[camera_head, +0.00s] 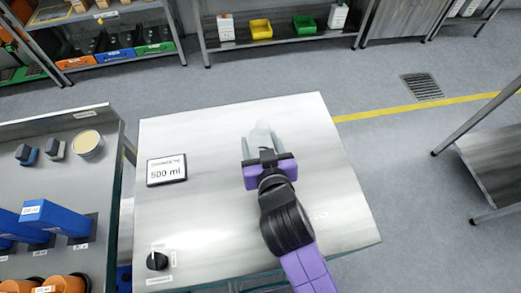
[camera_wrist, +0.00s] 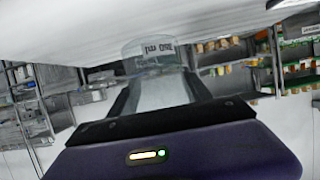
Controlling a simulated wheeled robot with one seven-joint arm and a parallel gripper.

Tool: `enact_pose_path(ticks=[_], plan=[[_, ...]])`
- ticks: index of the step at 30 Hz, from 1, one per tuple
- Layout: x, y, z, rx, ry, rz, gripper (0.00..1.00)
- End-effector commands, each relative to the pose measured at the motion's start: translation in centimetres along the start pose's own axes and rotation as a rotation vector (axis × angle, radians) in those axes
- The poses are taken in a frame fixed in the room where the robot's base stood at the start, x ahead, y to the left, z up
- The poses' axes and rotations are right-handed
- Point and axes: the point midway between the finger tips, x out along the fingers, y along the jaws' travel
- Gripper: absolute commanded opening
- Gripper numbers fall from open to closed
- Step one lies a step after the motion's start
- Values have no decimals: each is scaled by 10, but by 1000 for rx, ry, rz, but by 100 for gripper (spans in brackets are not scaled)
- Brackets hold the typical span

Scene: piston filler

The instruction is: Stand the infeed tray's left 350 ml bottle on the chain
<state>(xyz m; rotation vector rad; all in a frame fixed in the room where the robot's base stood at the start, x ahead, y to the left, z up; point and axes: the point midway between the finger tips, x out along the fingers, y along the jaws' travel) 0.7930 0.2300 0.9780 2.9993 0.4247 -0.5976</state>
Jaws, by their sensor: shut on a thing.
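A clear, pale bottle (camera_head: 262,131) is between the fingers of my gripper (camera_head: 261,143), over the bare metal top in the head view. In the wrist view the bottle (camera_wrist: 154,46) shows beyond the fingers, with an upside-down label that appears to read 350 ml. My gripper is shut on the bottle. I cannot tell from the head view how high the bottle is above the metal surface. I cannot make out the chain or the infeed tray in either view.
A display reading 500 ml (camera_head: 166,170) and a black knob (camera_head: 157,261) are on the metal top (camera_head: 210,215). A side bench (camera_head: 62,125) at left carries blue blocks (camera_head: 55,217) and orange round parts.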

Motion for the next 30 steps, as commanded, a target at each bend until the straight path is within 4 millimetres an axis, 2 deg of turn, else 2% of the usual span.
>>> enact_pose_path(ticks=[12,24,25,28,30], plan=[[17,0,41,-1,0,0,17],[19,0,46,0,1,1,17],[19,0,46,0,0,1,59],[19,0,45,0,0,1,78],[19,0,45,0,0,0,79]])
